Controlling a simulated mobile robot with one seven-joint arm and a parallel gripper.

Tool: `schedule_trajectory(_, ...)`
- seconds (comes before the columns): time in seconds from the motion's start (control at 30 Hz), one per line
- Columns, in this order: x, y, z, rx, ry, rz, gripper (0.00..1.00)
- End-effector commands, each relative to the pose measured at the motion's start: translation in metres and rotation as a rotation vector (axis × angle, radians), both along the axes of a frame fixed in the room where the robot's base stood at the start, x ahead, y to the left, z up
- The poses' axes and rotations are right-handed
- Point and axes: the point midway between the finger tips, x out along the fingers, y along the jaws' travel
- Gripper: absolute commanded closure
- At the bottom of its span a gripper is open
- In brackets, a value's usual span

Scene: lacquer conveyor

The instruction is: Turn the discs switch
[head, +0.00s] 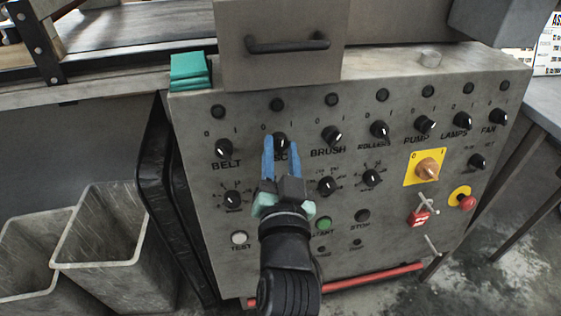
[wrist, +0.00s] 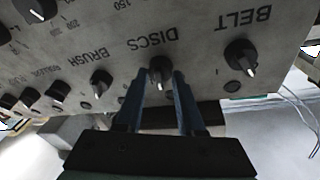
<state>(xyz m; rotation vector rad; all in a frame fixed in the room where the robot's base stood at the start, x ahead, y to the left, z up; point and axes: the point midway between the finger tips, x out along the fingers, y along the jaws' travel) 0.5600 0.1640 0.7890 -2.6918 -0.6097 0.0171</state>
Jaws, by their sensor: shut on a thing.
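The discs switch (head: 281,141) is a black rotary knob with 0 and 1 marks above it on the grey control panel. In the head view my gripper mostly covers its label. In the wrist view, where the panel appears upside down, the knob (wrist: 160,68) sits beneath the DISCS label. My gripper (head: 275,145) has long blue fingers. They are shut on the discs switch, one on each side of the knob, as the wrist view also shows (wrist: 160,80). A white pointer mark on the knob points down in the wrist view, between the fingers.
The belt switch (head: 222,148) is left of it and the brush switch (head: 331,136) right. Lower are dials, a green start button (head: 323,224), a yellow-plated orange switch (head: 428,169) and a red stop button (head: 467,202). A handled box (head: 275,65) juts out above. Bins (head: 95,225) stand lower left.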

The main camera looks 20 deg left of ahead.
Motion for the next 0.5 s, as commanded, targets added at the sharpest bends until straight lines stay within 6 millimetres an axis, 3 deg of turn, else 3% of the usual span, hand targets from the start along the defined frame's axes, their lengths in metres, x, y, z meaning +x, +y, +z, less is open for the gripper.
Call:
schedule_trajectory(0.03,0.0006,-0.0016,-0.0077,-0.035,-0.029,0.005,1.00)
schedule_trajectory(0.5,0.0011,-0.0026,-0.0061,-0.381,-0.261,0.080,1.00)
